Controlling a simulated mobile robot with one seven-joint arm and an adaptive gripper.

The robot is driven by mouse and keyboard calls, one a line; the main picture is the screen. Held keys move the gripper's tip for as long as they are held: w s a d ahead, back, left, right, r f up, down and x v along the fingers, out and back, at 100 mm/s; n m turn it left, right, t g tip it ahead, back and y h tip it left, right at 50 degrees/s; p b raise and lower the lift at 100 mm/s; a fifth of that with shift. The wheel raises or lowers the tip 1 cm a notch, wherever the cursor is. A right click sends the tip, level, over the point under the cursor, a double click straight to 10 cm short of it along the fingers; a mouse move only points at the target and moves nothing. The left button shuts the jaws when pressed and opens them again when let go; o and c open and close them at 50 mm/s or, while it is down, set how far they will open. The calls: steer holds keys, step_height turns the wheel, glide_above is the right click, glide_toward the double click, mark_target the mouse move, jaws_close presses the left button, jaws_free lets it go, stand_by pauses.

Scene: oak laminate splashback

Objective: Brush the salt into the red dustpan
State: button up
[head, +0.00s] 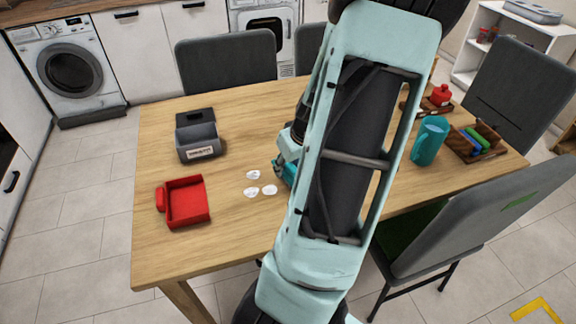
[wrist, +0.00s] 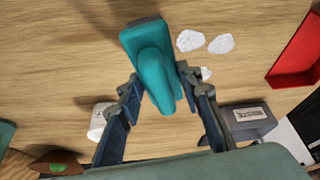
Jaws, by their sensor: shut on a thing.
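Three small white salt piles (head: 253,175) lie close together on the wooden table left of my arm. They also show in the wrist view (wrist: 221,43), one partly hidden behind the brush. The red dustpan (head: 187,203) lies on the table to their left; part of it shows at the right of the wrist view (wrist: 298,52). My gripper (wrist: 165,98) is shut on a teal brush (wrist: 152,68), which is beside the salt piles. In the head view my arm hides most of the gripper and brush. I cannot tell whether the brush touches the table.
A grey box with a label (head: 198,142) stands behind the dustpan. Chairs surround the table. The table between salt and dustpan is clear.

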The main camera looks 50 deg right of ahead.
step_height(320, 180, down, 4)
steer(key=shift+r+b, duration=0.1)
steer(key=shift+b, duration=1.15)
steer(key=w+a+b, duration=0.2)
steer(key=w+a, duration=0.2)
steer(key=a, duration=0.2)
steer(key=w+a+b, duration=0.3)
steer(key=w+a, duration=0.1)
steer(key=a, duration=0.2)
steer(key=w+a+b, duration=0.2)
steer(key=w+a, duration=0.3)
steer(key=a, duration=0.2)
steer(key=shift+w+r, duration=0.1)
step_height(320, 180, up, 3)
steer(key=p, duration=0.2)
steer(key=shift+d+r+p, duration=0.15)
steer(key=shift+r+p, duration=0.05)
steer(key=shift+p, duration=0.1)
steer(key=shift+s+d+r+p, duration=0.1)
steer(key=shift+s+r+p, duration=0.05)
steer(key=shift+r+p, duration=0.25)
steer(key=shift+s+d+r+p, duration=0.1)
steer(key=shift+r+p, duration=0.25)
steer(key=shift+r, duration=0.05)
